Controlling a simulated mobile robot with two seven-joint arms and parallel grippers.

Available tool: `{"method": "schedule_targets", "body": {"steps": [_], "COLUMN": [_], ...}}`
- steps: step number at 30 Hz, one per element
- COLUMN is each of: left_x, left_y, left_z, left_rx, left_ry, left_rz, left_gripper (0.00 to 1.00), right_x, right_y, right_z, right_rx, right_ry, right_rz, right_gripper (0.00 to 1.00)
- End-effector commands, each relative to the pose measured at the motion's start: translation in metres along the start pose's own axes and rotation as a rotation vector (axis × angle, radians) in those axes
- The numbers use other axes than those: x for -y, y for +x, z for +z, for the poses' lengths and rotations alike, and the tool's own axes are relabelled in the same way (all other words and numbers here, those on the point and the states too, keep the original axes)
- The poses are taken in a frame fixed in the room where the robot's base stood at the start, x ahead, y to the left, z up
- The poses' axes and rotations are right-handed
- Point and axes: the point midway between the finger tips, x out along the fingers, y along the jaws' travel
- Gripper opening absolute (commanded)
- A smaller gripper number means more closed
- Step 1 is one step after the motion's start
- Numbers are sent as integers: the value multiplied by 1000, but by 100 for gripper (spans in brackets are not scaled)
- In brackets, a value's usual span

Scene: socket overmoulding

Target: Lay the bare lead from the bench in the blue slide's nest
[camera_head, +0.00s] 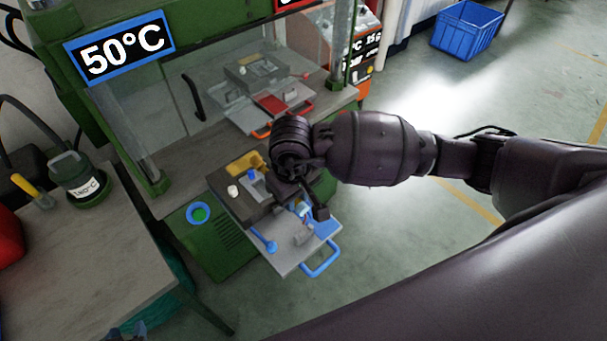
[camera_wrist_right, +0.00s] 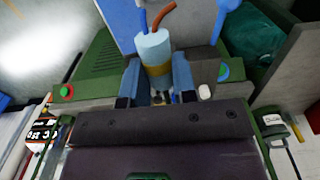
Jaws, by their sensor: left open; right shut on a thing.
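The bare lead (camera_wrist_right: 153,48), a pale blue cylinder with a blue and a brown wire, is held between the fingers of my right gripper (camera_wrist_right: 160,97). In the head view my right gripper (camera_head: 304,202) is over the slide at the front of the green machine, and its hand hides part of it. The blue slide (camera_head: 285,262) is a grey plate with a blue handle, pulled out. Its nest is mostly hidden, and I cannot tell whether the lead touches it. My left gripper (camera_head: 128,332) shows only as a dark, cut-off piece at the bottom edge, open.
A second slide with a red handle (camera_head: 263,133) is behind, in the machine. A blue lever (camera_head: 264,241) stands on the blue slide's left. A grey bench (camera_head: 75,255) with a green pot (camera_head: 78,180) is at the left. A blue crate (camera_head: 467,29) is far back on the floor.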

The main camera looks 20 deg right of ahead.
Motion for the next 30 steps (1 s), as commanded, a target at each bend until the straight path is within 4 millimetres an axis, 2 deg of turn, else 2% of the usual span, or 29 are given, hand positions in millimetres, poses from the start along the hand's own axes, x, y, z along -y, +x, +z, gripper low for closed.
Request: {"method": "schedule_targets", "body": {"steps": [12,19,30], "left_x": [0,-1,-3], "left_y": [2,9,20], "left_z": [-1,8,20], "left_rx": [-2,-3,-7], "left_ry": [1,2,4], "left_rz": [1,1,3], "left_gripper": [43,43,43], "right_x": [2,1,2], "right_y": [2,4,24], "right_z": [0,0,0], "right_rx": [-3,-4,-3], "right_ry": [-16,-17,-16], "right_rz": [1,3,2], "right_gripper": [2,2,2]}}
